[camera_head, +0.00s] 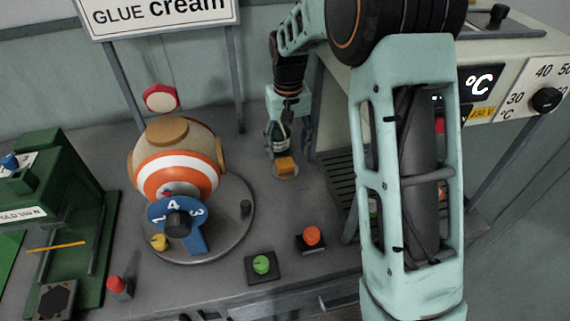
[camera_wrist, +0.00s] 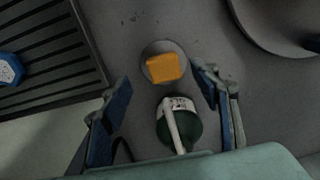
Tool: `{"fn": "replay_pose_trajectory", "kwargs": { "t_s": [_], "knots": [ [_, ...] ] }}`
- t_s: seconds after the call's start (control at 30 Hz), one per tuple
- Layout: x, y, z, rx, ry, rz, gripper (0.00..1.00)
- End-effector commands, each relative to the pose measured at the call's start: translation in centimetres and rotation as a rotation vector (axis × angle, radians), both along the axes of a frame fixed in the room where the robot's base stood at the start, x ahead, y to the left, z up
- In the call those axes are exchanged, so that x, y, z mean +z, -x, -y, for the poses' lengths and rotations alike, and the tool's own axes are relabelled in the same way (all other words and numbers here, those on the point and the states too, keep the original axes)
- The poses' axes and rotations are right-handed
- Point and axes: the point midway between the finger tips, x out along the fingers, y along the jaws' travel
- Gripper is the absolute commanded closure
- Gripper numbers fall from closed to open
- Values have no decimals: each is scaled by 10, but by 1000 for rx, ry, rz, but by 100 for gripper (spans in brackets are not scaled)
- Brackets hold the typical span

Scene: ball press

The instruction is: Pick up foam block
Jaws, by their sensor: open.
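The orange foam block (camera_head: 286,165) lies on a small round grey disc (camera_head: 291,175) on the table, right of the ball machine. In the wrist view the foam block (camera_wrist: 163,68) sits on the disc (camera_wrist: 151,49), just ahead of the fingertips. My gripper (camera_head: 288,143) points down above and slightly behind the block. In the wrist view my gripper (camera_wrist: 162,82) is open, with one blue finger on each side and nothing between the tips. A dark green bottle-like object with a white label (camera_wrist: 178,122) shows between the fingers, nearer the palm.
The orange-and-white ball (camera_head: 181,165) stands on a round base (camera_head: 235,225) to the left. A slatted dark grille (camera_wrist: 50,40) lies beside the disc. Bare table surrounds the block.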

Motion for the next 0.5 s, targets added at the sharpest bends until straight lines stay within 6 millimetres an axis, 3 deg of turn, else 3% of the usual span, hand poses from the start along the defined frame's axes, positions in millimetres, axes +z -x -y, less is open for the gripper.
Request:
{"fn": "replay_pose_trajectory", "kwargs": {
  "t_s": [0.27,0.5],
  "knots": [
    [-19,-2,-1,0,0,0,44],
    [-53,-9,-6,-1,1,-3,44]
  ]
}}
